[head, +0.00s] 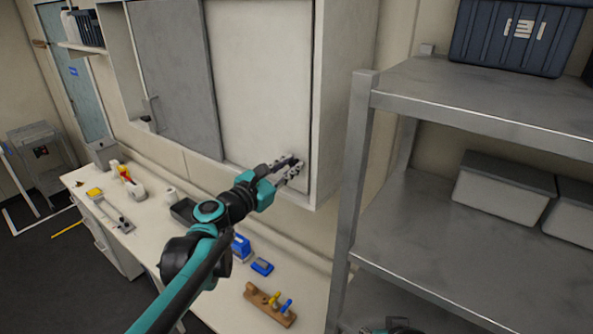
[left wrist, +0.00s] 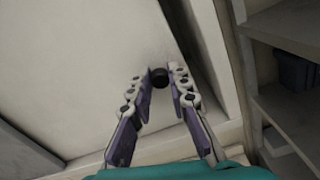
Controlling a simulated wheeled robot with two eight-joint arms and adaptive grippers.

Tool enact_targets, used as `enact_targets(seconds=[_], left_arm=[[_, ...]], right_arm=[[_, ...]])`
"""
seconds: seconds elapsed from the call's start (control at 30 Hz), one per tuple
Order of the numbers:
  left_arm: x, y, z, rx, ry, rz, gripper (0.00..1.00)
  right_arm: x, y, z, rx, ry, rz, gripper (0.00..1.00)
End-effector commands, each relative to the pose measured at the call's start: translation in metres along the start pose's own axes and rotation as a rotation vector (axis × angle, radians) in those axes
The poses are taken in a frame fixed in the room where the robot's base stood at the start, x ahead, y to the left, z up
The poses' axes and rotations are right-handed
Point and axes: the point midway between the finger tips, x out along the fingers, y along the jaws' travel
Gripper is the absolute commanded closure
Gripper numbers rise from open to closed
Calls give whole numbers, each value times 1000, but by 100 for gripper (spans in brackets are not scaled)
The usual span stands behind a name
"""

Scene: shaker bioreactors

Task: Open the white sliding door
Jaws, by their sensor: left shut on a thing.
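The white sliding door (head: 258,75) is the right-hand panel of a wall cabinet in the head view. It covers the cabinet's right side, its right edge close to the side wall. It fills much of the left wrist view (left wrist: 85,70). My left gripper (head: 293,165) is at the door's lower right corner. In the left wrist view its fingers (left wrist: 160,85) close around a small dark round knob (left wrist: 159,76) on the door. The knob is hidden by the fingers in the head view. A teal and dark part of my right arm shows at the bottom edge; its fingers are not clear.
A grey sliding panel (head: 170,75) stands left of the white door, beside an open cabinet section. A metal shelf rack (head: 420,85) with bins stands close on the right. Below, a workbench (head: 150,225) holds a wooden peg rack (head: 269,306) and blue items (head: 262,267).

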Motion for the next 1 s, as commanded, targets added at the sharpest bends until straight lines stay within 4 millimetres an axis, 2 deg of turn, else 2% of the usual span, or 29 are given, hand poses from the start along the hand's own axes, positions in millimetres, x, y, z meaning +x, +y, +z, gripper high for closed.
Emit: enact_targets(seconds=[0.03,0.4,0.6,0.8,1.0], left_arm=[[0,14,-5,-1,1,8,100],[0,122,-34,-2,1,8,100],[-1,173,-47,-2,0,6,100],[0,205,-55,-2,0,3,100],[0,219,-58,-1,0,3,100]], right_arm=[[3,0,2,0,0,0,60],[18,0,13,0,0,0,60],[22,0,16,0,0,0,60],[23,0,16,0,0,0,60],[23,0,16,0,0,0,60]])
